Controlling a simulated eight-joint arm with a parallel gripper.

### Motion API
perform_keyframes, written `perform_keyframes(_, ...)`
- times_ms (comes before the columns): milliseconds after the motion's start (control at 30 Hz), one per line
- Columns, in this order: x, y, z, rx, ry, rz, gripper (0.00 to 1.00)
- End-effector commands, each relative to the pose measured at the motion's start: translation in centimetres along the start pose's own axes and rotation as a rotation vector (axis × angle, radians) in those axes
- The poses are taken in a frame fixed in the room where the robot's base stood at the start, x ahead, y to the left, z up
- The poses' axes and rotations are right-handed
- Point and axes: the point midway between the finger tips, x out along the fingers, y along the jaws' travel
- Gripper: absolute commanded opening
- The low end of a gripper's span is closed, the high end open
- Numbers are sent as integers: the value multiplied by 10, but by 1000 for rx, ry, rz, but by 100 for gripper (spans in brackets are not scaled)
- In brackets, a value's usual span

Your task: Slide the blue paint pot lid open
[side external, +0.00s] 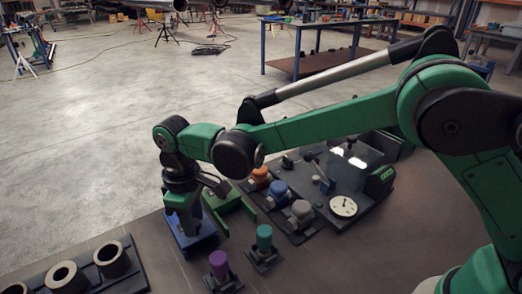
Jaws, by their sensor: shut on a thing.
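A blue box-like piece (207,243), which I take to be the blue paint pot with its lid, sits on the dark table at the centre left. My gripper (188,228) points down over it, with its fingers at its top. The jaws are shut on a part there that I take to be the lid; the fingers hide most of the contact. How far the lid is slid cannot be told from this view.
A green bracket (233,202) stands just right of my gripper. Orange (260,176), blue (277,189) and grey (301,209) knobs and a dial (343,207) lie right. Several pipe rings (112,260) lie left.

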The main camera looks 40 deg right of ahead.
Motion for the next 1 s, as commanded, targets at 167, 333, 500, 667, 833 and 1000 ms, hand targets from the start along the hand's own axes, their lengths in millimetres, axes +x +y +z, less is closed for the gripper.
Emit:
perform_keyframes(167, 0, 0, 0, 0, 0, 0, 61)
perform_keyframes(333, 0, 0, 0, 0, 0, 0, 65)
perform_keyframes(500, -2, 0, 0, 0, 0, 0, 65)
perform_keyframes(667, -23, 0, 0, 0, 0, 0, 65)
perform_keyframes(833, -46, 0, 0, 0, 0, 0, 65)
perform_keyframes(1000, -56, 0, 0, 0, 0, 0, 65)
